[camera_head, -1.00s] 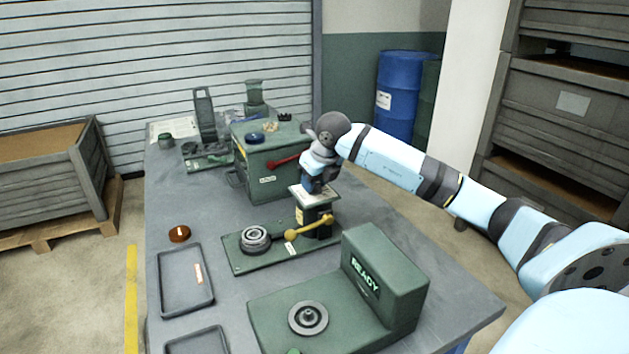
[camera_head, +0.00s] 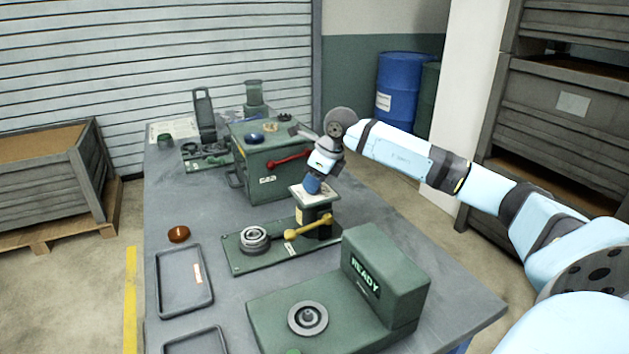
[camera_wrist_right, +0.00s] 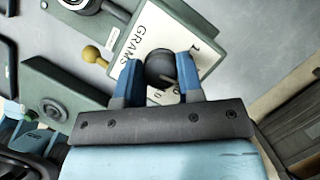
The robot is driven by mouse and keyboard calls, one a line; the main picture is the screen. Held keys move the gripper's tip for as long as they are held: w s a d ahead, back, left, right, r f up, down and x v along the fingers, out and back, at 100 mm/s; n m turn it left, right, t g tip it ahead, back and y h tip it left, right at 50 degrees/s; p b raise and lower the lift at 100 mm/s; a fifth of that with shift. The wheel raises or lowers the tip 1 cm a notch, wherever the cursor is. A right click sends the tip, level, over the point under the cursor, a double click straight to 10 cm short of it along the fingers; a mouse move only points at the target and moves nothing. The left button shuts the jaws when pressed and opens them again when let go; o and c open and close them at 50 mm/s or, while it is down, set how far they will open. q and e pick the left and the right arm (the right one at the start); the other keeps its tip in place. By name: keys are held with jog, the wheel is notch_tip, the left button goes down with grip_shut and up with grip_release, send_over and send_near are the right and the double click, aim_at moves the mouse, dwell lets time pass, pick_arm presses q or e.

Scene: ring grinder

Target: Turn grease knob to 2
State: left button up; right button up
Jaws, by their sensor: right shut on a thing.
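The grease dispenser (camera_head: 318,225) stands on a green base plate with a yellow lever (camera_head: 306,230). Its top is a pale dial plate (camera_wrist_right: 150,38) marked GRAMS, with a "1" and a "0" readable in the right wrist view. The dark round grease knob (camera_wrist_right: 160,68) sits on this plate and has a light pointer line. My right gripper (camera_wrist_right: 161,85) is shut on the knob, one blue finger on each side. In the head view the right gripper (camera_head: 312,186) comes down onto the plate at a tilt. The "2" mark cannot be made out. My left gripper is not in view.
A green box with a red lever (camera_head: 290,160) stands just behind. The green READY unit (camera_head: 385,285) stands in front. A ring stack (camera_head: 255,238) sits on the base plate's left. Trays (camera_head: 185,280) and an amber disc (camera_head: 179,234) lie at left.

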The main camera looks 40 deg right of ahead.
jog(key=shift+f+n+g+y, duration=0.15)
jog(key=shift+n+g+y, duration=0.15)
jog(key=shift+n, duration=0.5)
jog(key=o, duration=0.9)
jog(key=v, duration=1.3)
jog(key=shift+s+r, duration=0.1)
jog(key=shift+r, duration=0.3)
